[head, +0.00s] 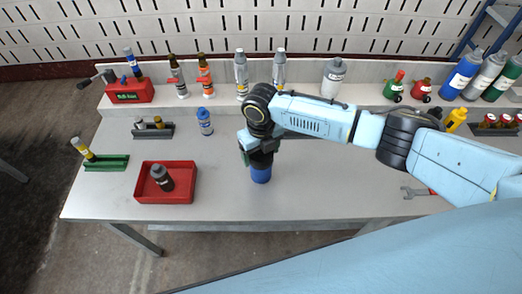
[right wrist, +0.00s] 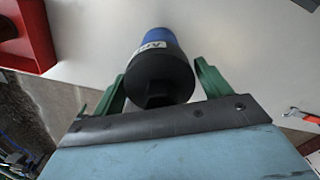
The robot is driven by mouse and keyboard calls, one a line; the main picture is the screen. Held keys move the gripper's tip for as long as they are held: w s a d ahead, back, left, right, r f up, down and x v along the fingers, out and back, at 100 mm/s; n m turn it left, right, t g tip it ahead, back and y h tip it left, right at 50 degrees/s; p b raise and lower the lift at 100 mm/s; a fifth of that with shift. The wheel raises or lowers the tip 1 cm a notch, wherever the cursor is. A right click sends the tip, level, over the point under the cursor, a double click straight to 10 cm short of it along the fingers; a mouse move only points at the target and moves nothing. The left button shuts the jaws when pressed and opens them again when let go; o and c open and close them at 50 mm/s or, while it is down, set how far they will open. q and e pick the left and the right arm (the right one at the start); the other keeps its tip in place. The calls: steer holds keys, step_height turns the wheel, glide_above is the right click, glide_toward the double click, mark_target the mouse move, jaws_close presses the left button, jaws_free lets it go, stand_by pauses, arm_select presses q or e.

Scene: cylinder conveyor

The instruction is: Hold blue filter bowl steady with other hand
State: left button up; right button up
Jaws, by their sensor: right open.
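The blue filter bowl (head: 261,175) stands upright on the grey table, near the middle of the head view. In the right wrist view, the bowl's blue body (right wrist: 156,38) has a white label and a black top facing the camera. My right gripper (head: 258,157) is above the bowl and hides its upper part in the head view. In the right wrist view its green fingers are apart, one on each side of the bowl's black top, so the gripper is open around it. I cannot tell whether either finger touches it. My left gripper is not in view.
A red tray (head: 147,196) with a dark cylinder (head: 162,178) lies left of the bowl. A blue-topped bottle (head: 205,122) stands behind. A wrench (head: 411,192) lies at the right. A raised shelf of bottles runs along the back. The table between tray and bowl is clear.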

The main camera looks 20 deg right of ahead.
steer(key=shift+c, duration=0.3)
steer(key=c, duration=0.9)
steer(key=shift+c, duration=0.5)
steer(key=m+p, duration=0.3)
steer(key=m, duration=0.1)
steer(key=shift+r, duration=0.2)
steer(key=shift+f+m+p, duration=0.15)
steer(key=shift+m+p, duration=0.25)
steer(key=shift+m, duration=0.4)
steer(key=shift+f, duration=0.1)
